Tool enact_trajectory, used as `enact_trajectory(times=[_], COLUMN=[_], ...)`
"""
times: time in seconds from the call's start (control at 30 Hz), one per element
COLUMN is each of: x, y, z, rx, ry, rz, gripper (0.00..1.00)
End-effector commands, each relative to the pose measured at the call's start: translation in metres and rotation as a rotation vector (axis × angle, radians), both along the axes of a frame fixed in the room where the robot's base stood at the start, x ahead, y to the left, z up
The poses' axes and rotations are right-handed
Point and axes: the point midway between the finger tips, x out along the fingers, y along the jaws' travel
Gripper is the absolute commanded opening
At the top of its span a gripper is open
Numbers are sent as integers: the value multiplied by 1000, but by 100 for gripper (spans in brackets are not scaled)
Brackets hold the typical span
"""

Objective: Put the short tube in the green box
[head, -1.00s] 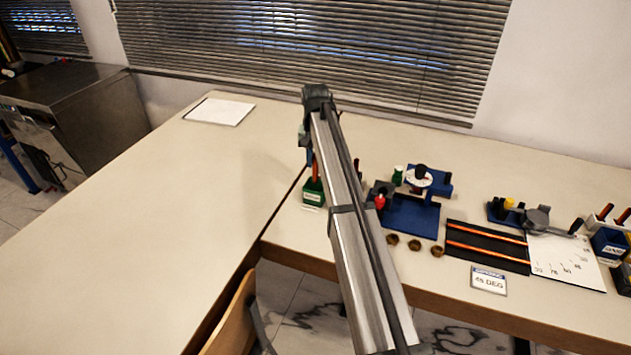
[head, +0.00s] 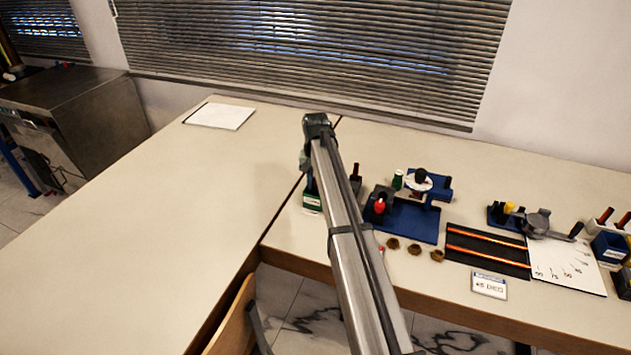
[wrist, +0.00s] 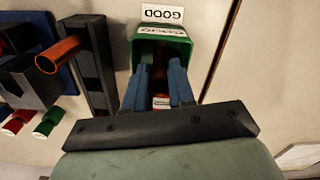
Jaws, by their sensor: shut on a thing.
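The green box (wrist: 176,31) is ahead of my gripper in the wrist view, with a GOOD label beside it. In the head view the green box (head: 312,202) stands left of my arm, partly covered by it. My gripper (wrist: 162,72) has its blue fingers over the box opening, with the tips at or inside the mouth. It is shut on the short tube, which is mostly hidden between the fingers and in the dark box. How deep the tube sits I cannot tell.
A black rack (wrist: 92,62) holding an orange tube (wrist: 60,54) stands left of the box in the wrist view. A blue fixture (head: 410,218), brown nuts (head: 415,249) and a dark tray with orange rods (head: 487,250) lie to the right.

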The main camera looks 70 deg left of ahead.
Motion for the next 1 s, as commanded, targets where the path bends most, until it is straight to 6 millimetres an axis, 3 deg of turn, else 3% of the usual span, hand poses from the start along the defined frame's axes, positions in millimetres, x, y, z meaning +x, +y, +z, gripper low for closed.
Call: enact_trajectory(times=[0.3, 0.63, 0.77, 1.0], x=[0, 0, 0, 0], y=[0, 0, 1, 1], z=[-1, 4, 19, 64], rx=[0, 0, 1, 2], ry=[0, 0, -1, 0], rz=[0, 0, 0, 0], gripper=[49, 49, 49, 49])
